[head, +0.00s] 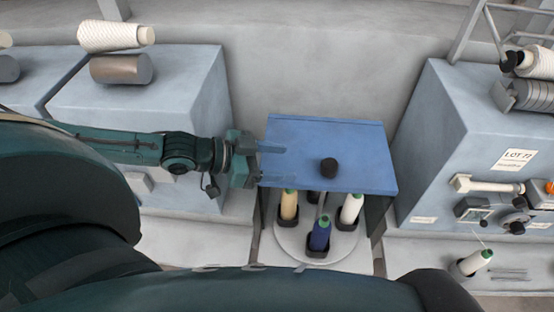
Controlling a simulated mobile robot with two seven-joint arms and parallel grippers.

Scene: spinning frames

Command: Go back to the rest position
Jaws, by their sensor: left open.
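My left gripper (272,164) reaches in from the left on its outstretched teal arm. Its fingers are apart, with nothing between them, over the left edge of a blue tabletop (350,140). I cannot tell how far above the top they are. My right gripper does not show.
A black knob (328,168) is on the blue top. Below, a round tray (290,244) holds a yellow spool (289,205), a blue spool (320,236) and a white spool (350,208). Grey machine blocks stand left (190,90) and right (440,110). Another spool (474,262) leans at lower right.

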